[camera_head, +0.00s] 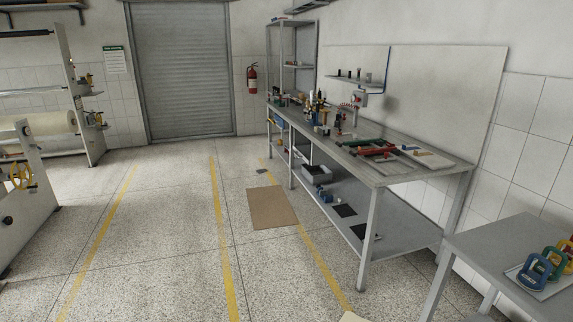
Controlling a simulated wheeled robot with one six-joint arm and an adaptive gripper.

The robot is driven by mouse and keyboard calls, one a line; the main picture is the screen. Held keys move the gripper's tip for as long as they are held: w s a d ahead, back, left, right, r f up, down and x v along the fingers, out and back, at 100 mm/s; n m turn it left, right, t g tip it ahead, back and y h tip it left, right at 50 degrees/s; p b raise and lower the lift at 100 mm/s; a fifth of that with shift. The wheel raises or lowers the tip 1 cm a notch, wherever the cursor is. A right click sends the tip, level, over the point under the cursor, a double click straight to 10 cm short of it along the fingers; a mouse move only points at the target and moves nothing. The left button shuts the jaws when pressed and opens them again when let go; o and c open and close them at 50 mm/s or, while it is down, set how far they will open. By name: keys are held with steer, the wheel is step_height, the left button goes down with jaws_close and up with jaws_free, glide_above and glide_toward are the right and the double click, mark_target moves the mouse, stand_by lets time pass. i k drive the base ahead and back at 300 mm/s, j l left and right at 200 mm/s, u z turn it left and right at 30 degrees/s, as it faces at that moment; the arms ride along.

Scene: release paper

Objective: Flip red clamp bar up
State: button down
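A red bar (376,152) lies low on the near part of the long grey workbench (420,178) at the right; it looks like the clamp bar, but it is too small for me to tell how it is hinged or fastened. A green strip (360,143) lies just behind it, and a pale flat sheet or board (428,159) is to its right. My gripper is not in view.
A brown mat (272,208) is on the floor. Machines with rolls (38,125) stand at left. A small table (480,243) with coloured handled items (545,266) is at lower right.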

mark_target(370, 153)
steer(key=i, duration=1.85)
steer(key=i+z, duration=0.2)
steer(key=i, duration=0.35)
steer(key=i+j+z, duration=0.2)
steer(key=i, duration=0.3)
steer(key=i+j+z, duration=0.15)
steer(key=i, duration=0.35)
steer(key=i+j+z, duration=0.2)
steer(key=i+j, duration=0.15)
steer(key=i, duration=0.15)
